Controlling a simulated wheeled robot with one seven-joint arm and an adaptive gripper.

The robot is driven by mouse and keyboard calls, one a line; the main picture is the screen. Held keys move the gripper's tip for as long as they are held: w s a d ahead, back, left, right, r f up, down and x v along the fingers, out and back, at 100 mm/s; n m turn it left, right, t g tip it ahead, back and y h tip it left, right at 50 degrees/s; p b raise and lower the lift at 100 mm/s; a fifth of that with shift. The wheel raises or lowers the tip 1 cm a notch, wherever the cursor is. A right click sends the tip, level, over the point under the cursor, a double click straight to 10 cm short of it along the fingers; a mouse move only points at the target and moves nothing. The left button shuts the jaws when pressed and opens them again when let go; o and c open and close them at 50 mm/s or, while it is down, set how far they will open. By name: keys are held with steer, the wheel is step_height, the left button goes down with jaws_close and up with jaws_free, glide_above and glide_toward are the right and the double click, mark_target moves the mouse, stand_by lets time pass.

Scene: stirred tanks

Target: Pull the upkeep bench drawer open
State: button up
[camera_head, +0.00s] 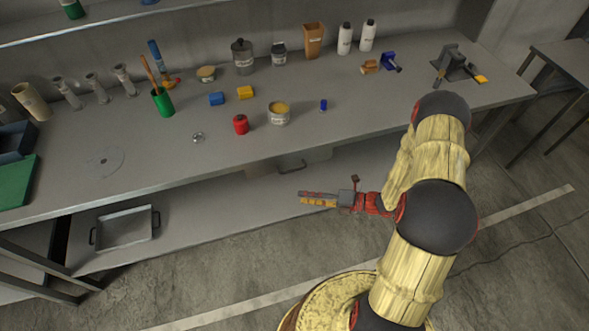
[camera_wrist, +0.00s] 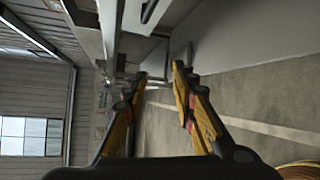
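The upkeep bench (camera_head: 210,170) is a long grey worktop. Under its front edge is a grey drawer (camera_head: 318,155), mostly hidden by the worktop, with a small dark handle (camera_head: 291,166). I cannot tell whether the drawer is fully closed. My gripper (camera_head: 301,198) is in front of the bench, pointing left in the head view, below and slightly right of the handle in the picture. In the wrist view, my gripper (camera_wrist: 160,70) has its two yellow fingers apart, with pale grey bench parts beyond the tips. No contact with the handle is clear.
The worktop holds bottles, tins, a green cup (camera_head: 163,103), a red jar (camera_head: 240,125) and a clamp-like tool (camera_head: 452,65). A metal tray (camera_head: 124,229) sits on the lower shelf. The floor (camera_head: 520,260) in front is open. Another table (camera_head: 570,62) stands at right.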

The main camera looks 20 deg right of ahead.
mark_target(294, 170)
steer(key=w+d+r+m+t+h, duration=0.1)
steer(key=w+d+r+m+t, duration=0.1)
steer(key=w+d+m+t, duration=0.3)
steer(key=w+a, duration=0.2)
steer(key=w+a+m+g+b, duration=0.1)
steer(key=w+a, duration=0.1)
steer(key=w+a+m+g, duration=0.1)
steer(key=w+a, duration=0.1)
steer(key=shift+a+f+b, duration=0.25)
steer(key=shift+a+b, duration=0.1)
steer(key=shift+c, duration=0.3)
jaws_close()
stand_by(0.4)
